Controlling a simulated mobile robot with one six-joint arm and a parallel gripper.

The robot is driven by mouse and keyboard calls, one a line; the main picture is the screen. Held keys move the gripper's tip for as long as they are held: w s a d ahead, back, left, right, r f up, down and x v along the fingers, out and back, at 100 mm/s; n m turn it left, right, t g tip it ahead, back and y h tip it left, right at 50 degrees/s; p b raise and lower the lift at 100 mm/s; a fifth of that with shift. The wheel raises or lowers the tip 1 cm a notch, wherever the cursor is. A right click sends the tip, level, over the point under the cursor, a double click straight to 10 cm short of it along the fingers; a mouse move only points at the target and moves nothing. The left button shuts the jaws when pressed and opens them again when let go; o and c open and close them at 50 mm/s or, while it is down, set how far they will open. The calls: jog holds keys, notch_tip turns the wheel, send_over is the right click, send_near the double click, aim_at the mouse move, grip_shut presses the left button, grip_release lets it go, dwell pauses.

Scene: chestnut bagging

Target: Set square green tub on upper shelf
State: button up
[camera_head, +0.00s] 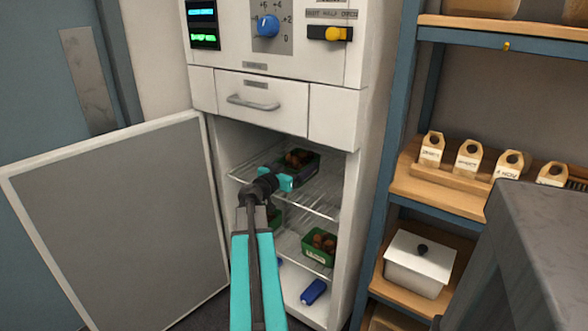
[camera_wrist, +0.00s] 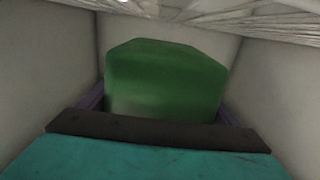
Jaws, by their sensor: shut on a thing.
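A green tub (camera_wrist: 165,80) fills the middle of the wrist view, and my gripper (camera_wrist: 160,112) is shut on it, with the jaws at its two sides. Wire shelf bars show above it there. In the head view my gripper (camera_head: 275,184) is inside the open cabinet, and a piece of green tub (camera_head: 277,217) shows just below it, mostly hidden by my arm. The upper wire shelf (camera_head: 318,205) bears a dark tub (camera_head: 302,166) with brown chestnuts at the back. The held tub's contents are hidden.
Another green tub (camera_head: 319,246) with chestnuts stands on the lower wire shelf (camera_head: 292,243), to the right. A blue object (camera_head: 313,291) lies on the cabinet floor. The cabinet door (camera_head: 120,220) stands open at left. A rack (camera_head: 440,190) with a lidded white box (camera_head: 418,265) stands at right.

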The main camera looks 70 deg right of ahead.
aim_at(301, 162)
jog(key=shift+w+d+f, duration=0.1)
jog(key=shift+w+d, duration=1.1)
jog(key=shift+d, duration=0.2)
jog(key=shift+f, duration=0.1)
jog(key=shift+f, duration=1.65)
jog(key=shift+f, duration=0.2)
jog(key=o, duration=1.3)
jog(key=shift+r, duration=0.25)
jog(key=v, duration=1.2)
jog(key=shift+b, duration=0.4)
jog(key=shift+f, duration=0.15)
